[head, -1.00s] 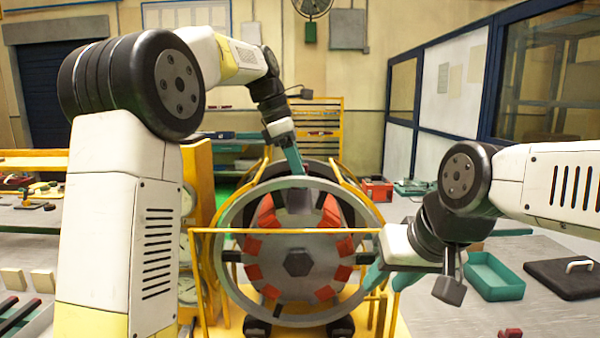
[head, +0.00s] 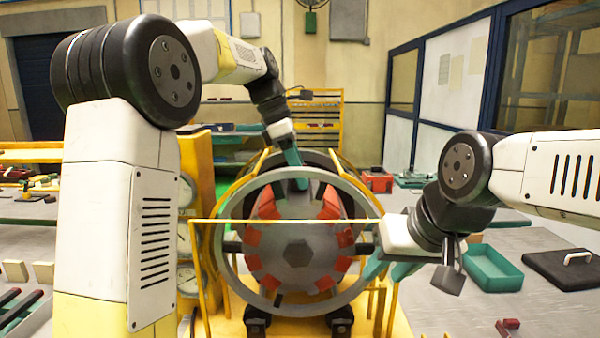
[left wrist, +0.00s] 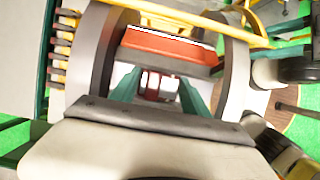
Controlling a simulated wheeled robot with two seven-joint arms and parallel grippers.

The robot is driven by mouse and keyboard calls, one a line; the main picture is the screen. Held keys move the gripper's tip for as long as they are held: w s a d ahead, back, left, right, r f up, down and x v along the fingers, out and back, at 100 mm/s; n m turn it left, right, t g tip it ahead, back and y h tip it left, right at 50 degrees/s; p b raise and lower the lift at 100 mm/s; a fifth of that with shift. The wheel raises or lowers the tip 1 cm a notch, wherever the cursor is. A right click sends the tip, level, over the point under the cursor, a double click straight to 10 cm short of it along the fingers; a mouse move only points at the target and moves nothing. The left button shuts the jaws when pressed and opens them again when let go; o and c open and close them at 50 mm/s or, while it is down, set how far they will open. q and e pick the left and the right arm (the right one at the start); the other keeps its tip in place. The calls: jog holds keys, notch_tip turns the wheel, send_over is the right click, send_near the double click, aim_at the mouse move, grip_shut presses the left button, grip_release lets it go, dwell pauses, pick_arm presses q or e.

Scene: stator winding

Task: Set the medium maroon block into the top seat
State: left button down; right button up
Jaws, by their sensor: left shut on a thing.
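The round stator (head: 297,250) stands ahead in the head view, with orange-red blocks (head: 268,207) around its centre and a grey gap at the top. My left gripper (head: 302,183) reaches down from above, with its teal tip just inside the upper rim of the front ring. In the left wrist view, a small maroon piece (left wrist: 157,87) with a pale middle shows between its teal fingers (left wrist: 158,95); it is shut on this piece, which is mostly hidden. I cannot tell whether the piece touches the seat. My right gripper (head: 390,270) is open and empty beside the ring's right side.
A yellow bar (head: 285,221) crosses in front of the stator. The right table holds a teal tray (head: 492,268), a dark lidded case (head: 565,270) and a small dark red piece (head: 508,327). Pale blocks (head: 28,271) lie at the left.

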aim_at(287, 183)
pick_arm(q)
jog(key=shift+f, duration=0.15)
jog(key=shift+c, duration=2.2)
grip_release()
jog(key=shift+f, duration=0.15)
jog(key=v, duration=0.8)
